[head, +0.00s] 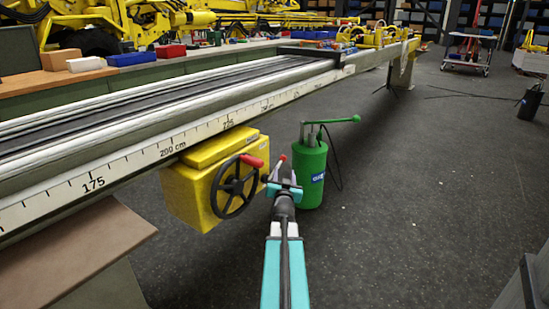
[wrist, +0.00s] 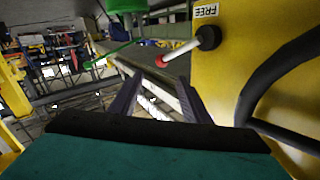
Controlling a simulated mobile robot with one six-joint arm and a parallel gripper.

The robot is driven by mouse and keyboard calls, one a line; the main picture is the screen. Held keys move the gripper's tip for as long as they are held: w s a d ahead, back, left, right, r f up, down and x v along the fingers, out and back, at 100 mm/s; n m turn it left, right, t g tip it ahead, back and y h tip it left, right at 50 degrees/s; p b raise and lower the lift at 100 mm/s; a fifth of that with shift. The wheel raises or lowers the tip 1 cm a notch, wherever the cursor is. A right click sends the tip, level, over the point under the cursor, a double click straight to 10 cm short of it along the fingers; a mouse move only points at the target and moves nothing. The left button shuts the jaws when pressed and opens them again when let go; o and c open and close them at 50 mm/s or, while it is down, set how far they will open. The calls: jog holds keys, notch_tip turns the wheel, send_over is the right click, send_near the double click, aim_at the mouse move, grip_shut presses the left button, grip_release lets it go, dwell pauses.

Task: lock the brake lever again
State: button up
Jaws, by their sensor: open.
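The brake lever (wrist: 180,51) is a light rod with a red tip, coming out of a black hub on the yellow housing (wrist: 225,70). A white label (wrist: 205,10) beside the hub reads "FREE". In the head view, a small red tip (head: 283,157) shows just above my gripper (head: 284,180); the rest of the lever is hidden there. In the wrist view, my gripper (wrist: 160,82) is open, with two dark fingers apart. The lever's red tip appears just beyond the fingertips and between them; I cannot tell whether they touch.
A black handwheel (head: 235,187) with a red knob is on the yellow housing, close left of my gripper. A green pump (head: 312,175) stands on the floor close right. The long scaled rail (head: 130,165) runs above.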

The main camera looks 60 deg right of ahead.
aim_at(283, 159)
jog(key=shift+w, duration=0.2)
jog(key=shift+w, duration=0.1)
jog(key=shift+d, duration=0.15)
jog(key=shift+b+x, duration=1.7)
jog(key=shift+x, duration=5.05)
jog(key=shift+w+r, duration=0.1)
jog(key=shift+w, duration=0.05)
grip_shut()
